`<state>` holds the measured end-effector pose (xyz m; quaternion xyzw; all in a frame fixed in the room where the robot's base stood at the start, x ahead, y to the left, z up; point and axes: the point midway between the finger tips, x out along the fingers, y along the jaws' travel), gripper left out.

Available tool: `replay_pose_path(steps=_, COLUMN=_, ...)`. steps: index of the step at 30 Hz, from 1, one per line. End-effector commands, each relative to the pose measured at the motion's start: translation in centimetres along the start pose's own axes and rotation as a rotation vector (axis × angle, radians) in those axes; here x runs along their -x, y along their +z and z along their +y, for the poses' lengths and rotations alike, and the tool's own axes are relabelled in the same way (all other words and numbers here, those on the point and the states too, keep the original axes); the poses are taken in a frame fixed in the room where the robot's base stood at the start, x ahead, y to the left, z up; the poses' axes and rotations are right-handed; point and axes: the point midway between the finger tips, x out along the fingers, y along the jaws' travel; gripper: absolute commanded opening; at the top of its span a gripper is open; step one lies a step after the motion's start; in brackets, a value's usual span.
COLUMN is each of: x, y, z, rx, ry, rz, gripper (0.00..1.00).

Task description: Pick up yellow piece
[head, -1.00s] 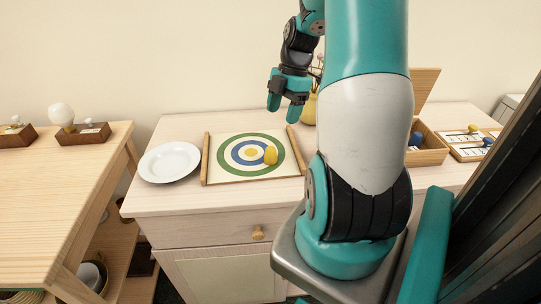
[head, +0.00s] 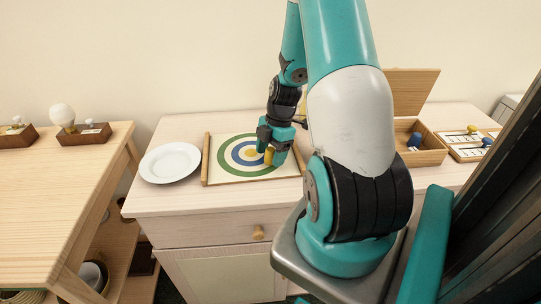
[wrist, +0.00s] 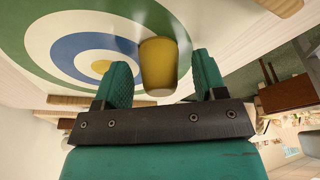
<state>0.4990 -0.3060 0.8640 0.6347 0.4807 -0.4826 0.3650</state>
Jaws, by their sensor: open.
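The yellow piece (head: 268,156) stands on the target mat (head: 215,176), which has green, blue and yellow rings. My gripper (head: 270,160) is low over the mat with its fingers around the piece, partly hiding it in the head view. In the wrist view, the yellow piece (wrist: 158,66) sits between the two teal fingertips of my open gripper (wrist: 160,75), nearer their far ends. A gap shows on each side of the piece, wider on the right.
A white plate (head: 170,162) lies left of the mat. An open wooden box (head: 428,150) with a blue piece (head: 415,139) is at the right, beside a tray (head: 462,149) with small pieces. A separate wooden table (head: 60,200) stands at the left.

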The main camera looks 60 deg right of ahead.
Motion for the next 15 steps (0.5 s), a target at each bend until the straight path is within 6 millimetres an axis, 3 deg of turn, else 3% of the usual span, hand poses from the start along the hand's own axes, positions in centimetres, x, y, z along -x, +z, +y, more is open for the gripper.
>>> replay_pose_path(steps=4, x=0.03, y=0.01, z=0.01, rx=0.0, ry=0.0, rz=0.0, gripper=0.63)
replay_pose_path(steps=10, x=0.04, y=0.02, z=0.01, rx=0.0, ry=0.0, rz=0.0, gripper=0.17)
replay_pose_path(steps=15, x=0.06, y=0.01, z=0.02, rx=0.0, ry=0.001, rz=0.0, gripper=0.14)
